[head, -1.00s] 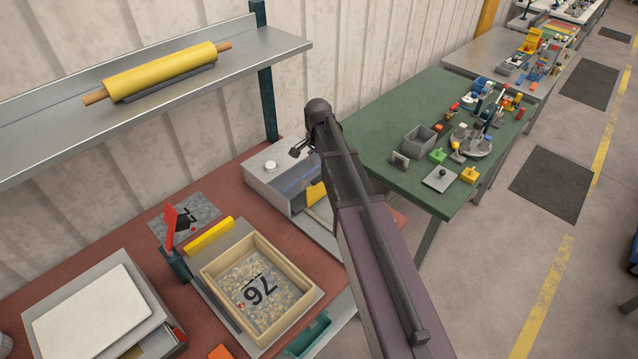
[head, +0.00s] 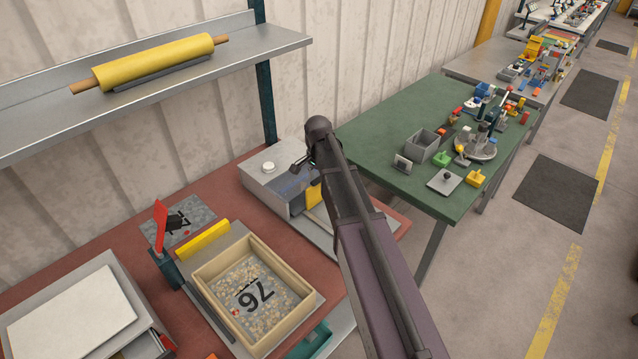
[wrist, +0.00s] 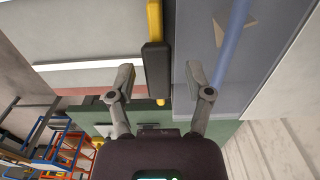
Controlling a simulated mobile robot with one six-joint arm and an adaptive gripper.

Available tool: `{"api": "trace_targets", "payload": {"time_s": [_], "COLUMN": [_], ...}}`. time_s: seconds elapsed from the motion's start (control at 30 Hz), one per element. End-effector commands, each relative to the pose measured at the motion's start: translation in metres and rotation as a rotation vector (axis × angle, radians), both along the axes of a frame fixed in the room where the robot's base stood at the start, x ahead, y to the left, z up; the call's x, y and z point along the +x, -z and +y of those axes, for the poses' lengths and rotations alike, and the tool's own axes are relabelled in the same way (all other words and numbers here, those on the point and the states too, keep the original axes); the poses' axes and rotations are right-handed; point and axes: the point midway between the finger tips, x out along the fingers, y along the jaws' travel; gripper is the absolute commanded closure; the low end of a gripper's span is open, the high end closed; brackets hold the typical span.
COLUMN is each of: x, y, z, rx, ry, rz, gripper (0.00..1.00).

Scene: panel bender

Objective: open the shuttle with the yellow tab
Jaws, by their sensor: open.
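The shuttle (head: 272,192) is a low grey box unit with a bluish front, on the red-brown bench under the shelf. Its yellow tab (head: 314,196) shows beside my arm, which hides part of the unit. In the wrist view, a yellow bar (wrist: 154,20) runs to a black block (wrist: 157,68), with a short yellow end below it. My gripper (wrist: 160,82) is open, its two fingers on either side of the block in the picture. No contact is visible, and the depth between them is unclear. In the head view my gripper (head: 300,163) is small and dark above the unit.
A tan tray marked 76 (head: 207,277), a red upright lever (head: 160,226) and a white-topped box (head: 70,312) stand on the bench. A shelf (head: 215,62) with a yellow roll overhangs it. A cluttered green table (head: 385,120) is to the right.

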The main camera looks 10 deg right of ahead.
Motion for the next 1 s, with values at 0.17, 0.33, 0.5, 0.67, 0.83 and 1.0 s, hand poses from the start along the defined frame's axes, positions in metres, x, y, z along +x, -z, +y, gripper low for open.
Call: {"api": "trace_targets", "payload": {"time_s": [0.17, 0.33, 0.5, 0.67, 0.83, 1.0], "x": [-0.0001, 0.0000, 0.0000, 0.0000, 0.0003, 0.0001], "y": [0.0035, 0.0032, 0.0032, 0.0032, 0.0032, 0.0033], "z": [-0.0001, 0.0000, 0.0000, 0.0001, -0.0022, -0.0023], "rx": [0.000, 0.000, 0.000, 0.000, 0.001, 0.000], "ry": [0.000, 0.000, 0.000, 0.000, 0.000, 0.000], "rz": [0.000, 0.000, 0.000, 0.000, -0.001, -0.001], "gripper": [0.34, 0.34, 0.52, 1.00, 1.00, 1.00]}}
